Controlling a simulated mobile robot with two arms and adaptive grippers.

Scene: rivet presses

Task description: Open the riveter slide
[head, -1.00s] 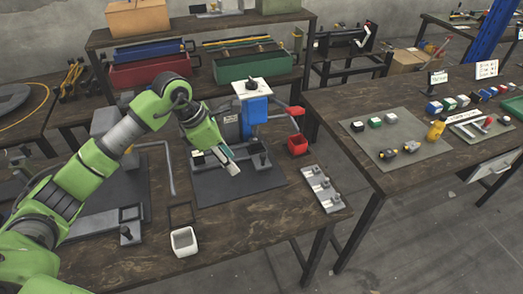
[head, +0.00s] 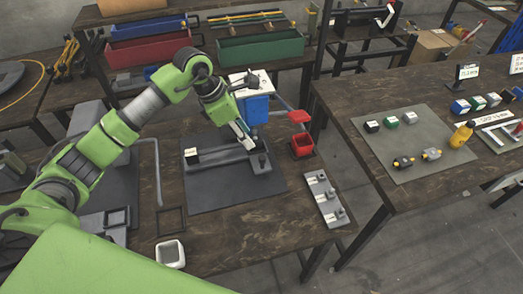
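The riveter stands on a dark mat (head: 225,197) on the near wooden table. Its blue press body (head: 254,109) and white top plate (head: 248,81) rise behind my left gripper. The low grey slide (head: 218,158) lies across its front, with a white label at the left and a dark upright knob (head: 262,161) at the right. My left gripper (head: 246,141) points down over the right part of the slide, close to the knob. I cannot tell whether it touches the slide, nor whether its fingers are apart. It hides part of the press. My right gripper is out of view.
A red bin (head: 302,146) stands right of the riveter. A grey plate with knobs (head: 325,198) lies near the table's right edge. A white cup (head: 171,253) and a thin dark frame (head: 171,221) are in front. A second table holds small parts on a mat (head: 412,154).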

